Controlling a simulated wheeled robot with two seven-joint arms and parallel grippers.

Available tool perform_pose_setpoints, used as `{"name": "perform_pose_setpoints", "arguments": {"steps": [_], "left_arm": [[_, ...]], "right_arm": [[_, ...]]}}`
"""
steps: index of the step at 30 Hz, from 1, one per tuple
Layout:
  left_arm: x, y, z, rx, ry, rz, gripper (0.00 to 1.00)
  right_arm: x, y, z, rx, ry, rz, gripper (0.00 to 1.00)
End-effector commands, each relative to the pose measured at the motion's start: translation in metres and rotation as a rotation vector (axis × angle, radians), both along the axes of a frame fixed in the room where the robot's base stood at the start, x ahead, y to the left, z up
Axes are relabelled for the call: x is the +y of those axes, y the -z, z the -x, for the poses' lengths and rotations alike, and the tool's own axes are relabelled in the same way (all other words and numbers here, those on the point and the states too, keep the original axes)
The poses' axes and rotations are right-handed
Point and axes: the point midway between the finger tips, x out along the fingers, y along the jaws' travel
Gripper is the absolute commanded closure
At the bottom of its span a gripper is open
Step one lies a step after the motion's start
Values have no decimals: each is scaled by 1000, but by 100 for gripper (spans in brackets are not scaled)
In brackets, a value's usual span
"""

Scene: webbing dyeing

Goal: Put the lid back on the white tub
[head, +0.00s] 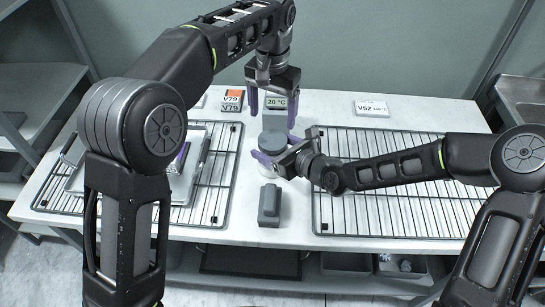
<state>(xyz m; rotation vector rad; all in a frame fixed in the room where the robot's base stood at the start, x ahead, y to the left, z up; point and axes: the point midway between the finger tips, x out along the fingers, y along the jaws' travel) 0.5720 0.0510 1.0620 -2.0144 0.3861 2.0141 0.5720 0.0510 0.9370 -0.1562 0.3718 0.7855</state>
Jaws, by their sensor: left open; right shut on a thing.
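A dark grey round piece that looks like the lid (273,142) is at the middle of the table. My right gripper (277,152), with purple fingertips, reaches in from the right and is shut on it. A small part of the white tub (246,170) shows below and left of these fingers; the rest is hidden. I cannot tell whether the lid touches the tub. My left gripper (273,108) is above and behind the lid. Its purple fingers are spread apart, with nothing held between them.
A dark grey block (269,206) stands in front of the tub. Wire racks lie left (217,200) and right (400,212); the left one bears a metal tray (190,190). Behind are V79 labels (232,100), a 20 °C display (276,103) and a V52 card (371,108).

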Motion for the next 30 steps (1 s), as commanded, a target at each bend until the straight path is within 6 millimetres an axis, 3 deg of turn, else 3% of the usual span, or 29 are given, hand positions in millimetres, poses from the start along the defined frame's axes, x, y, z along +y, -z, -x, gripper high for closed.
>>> {"name": "perform_pose_setpoints", "arguments": {"steps": [8,14,24,30], "left_arm": [[1,10,0,6,-3,-1,22],[1,27,0,4,-3,2,22],[0,73,0,1,-2,0,22],[0,80,0,-1,-2,0,22]], "right_arm": [[0,0,0,-1,0,0,100],[0,0,0,-1,0,0,100],[0,0,0,-1,0,0,100],[0,0,0,-1,0,0,100]]}}
